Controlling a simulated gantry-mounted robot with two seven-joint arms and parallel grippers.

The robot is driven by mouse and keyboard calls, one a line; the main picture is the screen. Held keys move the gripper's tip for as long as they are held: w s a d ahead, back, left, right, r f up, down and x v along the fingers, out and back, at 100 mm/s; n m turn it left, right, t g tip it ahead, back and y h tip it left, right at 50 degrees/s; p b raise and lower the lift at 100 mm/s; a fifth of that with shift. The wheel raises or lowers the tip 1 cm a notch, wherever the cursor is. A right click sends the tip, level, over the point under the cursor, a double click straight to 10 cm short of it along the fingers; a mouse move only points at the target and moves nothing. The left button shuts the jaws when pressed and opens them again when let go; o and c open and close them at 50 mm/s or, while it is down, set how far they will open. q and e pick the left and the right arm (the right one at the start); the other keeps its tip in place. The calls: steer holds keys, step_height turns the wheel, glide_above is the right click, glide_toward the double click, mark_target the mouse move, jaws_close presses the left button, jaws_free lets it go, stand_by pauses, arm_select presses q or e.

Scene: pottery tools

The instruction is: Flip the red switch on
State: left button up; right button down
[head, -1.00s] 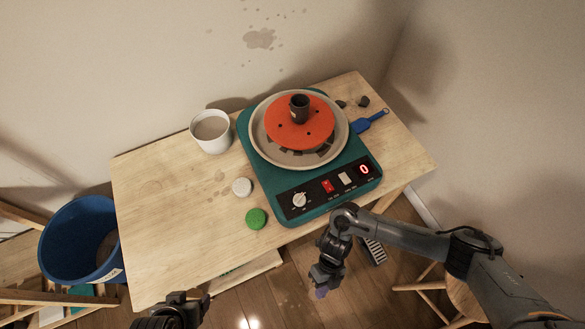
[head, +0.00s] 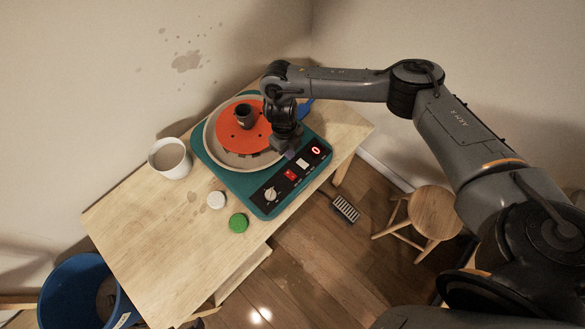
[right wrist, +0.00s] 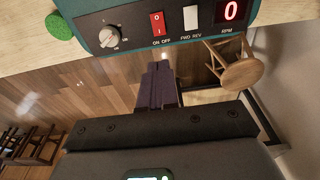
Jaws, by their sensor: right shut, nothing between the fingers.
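The red switch (head: 290,175) sits on the black control panel at the front of the teal pottery wheel (head: 262,205). In the right wrist view the red switch (right wrist: 157,24) is marked O and I, with "ON OFF" printed beside it. My right gripper (head: 290,153) is over the panel in the head view, just behind the red switch. In the right wrist view my right gripper (right wrist: 158,68) is shut and empty, its fingertips pointing at the switch with a visible gap. My left gripper is out of view.
A white FWD/REV switch (right wrist: 191,18) and a red display reading 0 (right wrist: 231,11) are beside the red switch; a dial (right wrist: 110,37) is on its other side.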

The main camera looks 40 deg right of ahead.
steer(key=shift+f, duration=0.1)
steer(key=b, duration=0.5)
glide_above(294, 177)
steer(key=f, duration=1.1)
steer(key=shift+w+a+f, duration=0.15)
steer(key=shift+w+f, duration=0.15)
steer(key=shift+f, duration=0.05)
steer(key=shift+s+f+p, duration=0.1)
steer(key=shift+f+p, duration=0.2)
steer(key=shift+f, duration=0.7)
